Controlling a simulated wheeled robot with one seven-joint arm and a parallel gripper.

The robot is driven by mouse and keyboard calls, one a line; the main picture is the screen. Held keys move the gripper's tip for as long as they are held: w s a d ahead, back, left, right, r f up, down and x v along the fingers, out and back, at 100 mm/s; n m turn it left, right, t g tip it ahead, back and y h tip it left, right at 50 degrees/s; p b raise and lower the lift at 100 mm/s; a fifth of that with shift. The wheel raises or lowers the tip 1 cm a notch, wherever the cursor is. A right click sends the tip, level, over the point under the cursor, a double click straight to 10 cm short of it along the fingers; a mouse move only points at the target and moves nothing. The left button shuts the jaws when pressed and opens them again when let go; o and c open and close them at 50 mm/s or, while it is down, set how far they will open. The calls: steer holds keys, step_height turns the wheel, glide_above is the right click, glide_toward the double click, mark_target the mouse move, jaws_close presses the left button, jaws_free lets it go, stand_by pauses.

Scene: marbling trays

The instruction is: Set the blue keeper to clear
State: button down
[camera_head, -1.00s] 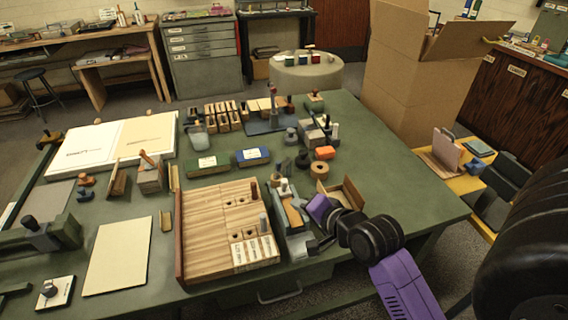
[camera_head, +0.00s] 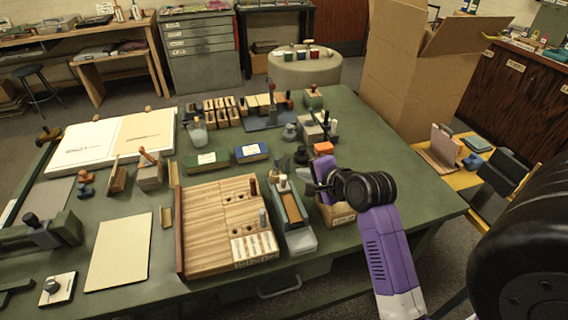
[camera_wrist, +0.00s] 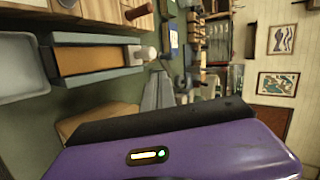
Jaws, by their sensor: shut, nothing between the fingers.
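A wooden board (camera_head: 205,225) lies on the green table with a dark red-brown peg (camera_head: 253,187) and a blue-grey peg (camera_head: 262,217) standing on its right side. The blue-grey peg is the only blue-looking peg there; I cannot tell for sure that it is the keeper. It stands just above a white labelled panel (camera_head: 255,247), whose print is too small to read. My gripper (camera_head: 316,188) is shut and empty, above the table to the right of the board. In the wrist view the fingers (camera_wrist: 158,92) show as a narrow grey wedge.
A grey-blue trough (camera_head: 300,215) with a wooden strip and pale-topped peg stands between board and gripper. Blue (camera_head: 251,152) and green (camera_head: 207,161) labelled blocks lie behind the board.

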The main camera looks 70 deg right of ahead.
mark_target(276, 161)
steer(key=x, duration=0.7)
steer(key=shift+w+d+f+p, duration=0.1)
steer(key=shift+w+d+p, duration=0.1)
steer(key=shift+w+d, duration=0.55)
steer(key=shift+w+d+f+p, duration=0.15)
steer(key=shift+w+d, duration=0.35)
steer(key=shift+w, duration=0.5)
steer(key=shift+w+a+r+m+g+h+p, duration=0.1)
steer(key=shift+w+a+m+g+h+p, duration=0.05)
steer(key=shift+w+m+g+h+p, duration=0.4)
steer(key=shift+w+m, duration=0.1)
steer(key=shift+m, duration=0.15)
steer(key=shift+w+a+m+g+h, duration=0.1)
steer(key=shift+w+m+g+h, duration=0.45)
steer(key=shift+w+m+h, duration=0.15)
steer(key=shift+w+f+m+g+h+b, duration=0.25)
steer(key=shift+w+m+g+h+b, duration=0.25)
steer(key=shift+w+m+b, duration=0.25)
steer(key=m+g+b, duration=0.1)
steer(key=w+m+g+b, duration=0.1)
steer(key=m+h+b, duration=0.1)
steer(key=b, duration=0.1)
steer(key=shift+w+d+r+g, duration=0.25)
steer(key=shift+d+g, duration=0.15)
steer(key=shift+s, duration=0.15)
